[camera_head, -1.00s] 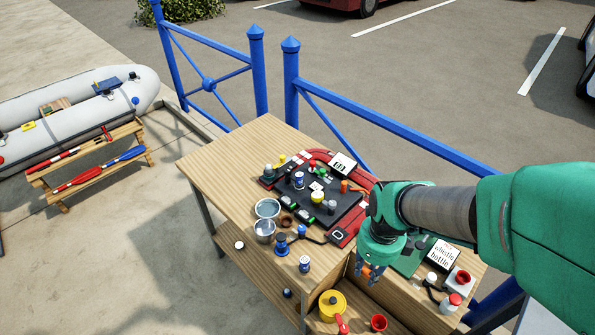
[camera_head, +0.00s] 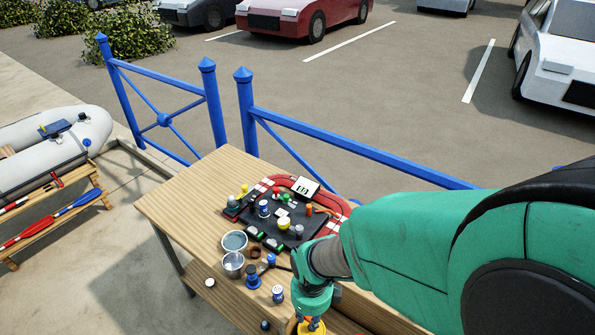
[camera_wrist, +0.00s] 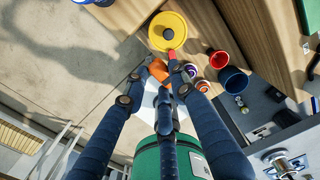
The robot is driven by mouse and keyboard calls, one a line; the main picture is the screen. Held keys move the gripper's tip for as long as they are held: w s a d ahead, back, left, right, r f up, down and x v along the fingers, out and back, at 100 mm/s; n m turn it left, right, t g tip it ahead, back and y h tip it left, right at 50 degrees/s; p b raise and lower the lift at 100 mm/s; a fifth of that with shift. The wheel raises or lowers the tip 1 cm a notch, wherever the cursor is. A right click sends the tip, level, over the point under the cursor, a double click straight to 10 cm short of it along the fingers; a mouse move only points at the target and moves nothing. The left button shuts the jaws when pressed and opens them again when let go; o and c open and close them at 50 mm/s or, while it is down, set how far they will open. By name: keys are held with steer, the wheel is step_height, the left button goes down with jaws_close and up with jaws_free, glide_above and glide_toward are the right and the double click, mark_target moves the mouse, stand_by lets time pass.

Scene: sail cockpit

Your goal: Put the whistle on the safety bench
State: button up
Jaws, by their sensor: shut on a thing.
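My gripper (camera_head: 311,312) is low over the front of the workbench, partly cut off by the bottom edge of the head view. In the wrist view its fingers (camera_wrist: 165,72) are closed around a small orange thing (camera_wrist: 157,69), which looks like the whistle; the fingers cover part of it. The held thing cannot be made out in the head view. A low wooden bench (camera_head: 95,176) stands by the inflatable boat at the far left, with red and blue paddles on it. It looks like the safety bench, and my gripper is far from it.
A yellow lidded pot (camera_wrist: 168,31) is close to my fingertips, beside red and blue cups (camera_wrist: 232,80). The workbench (camera_head: 180,203) carries a dark board, metal cups and several small items. Blue railings (camera_head: 350,150) run behind it. Paved ground lies open between the benches.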

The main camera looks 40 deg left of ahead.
steer(key=shift+f, duration=0.2)
steer(key=w+a, duration=0.3)
steer(key=a, duration=0.1)
steer(key=w+a+f+b, duration=0.1)
steer(key=w+a, duration=0.2)
steer(key=a, duration=0.1)
steer(key=w+a+b, duration=0.1)
steer(key=w+a, duration=0.2)
steer(key=a, duration=0.1)
steer(key=shift+w+a+f, duration=0.2)
steer(key=shift+w+a, duration=0.1)
steer(key=shift+w, duration=0.1)
steer(key=shift+f, duration=0.15)
steer(key=shift+f+b, duration=0.45)
steer(key=shift+f, duration=1.2)
steer(key=shift+f, duration=0.15)
steer(key=o, duration=0.9)
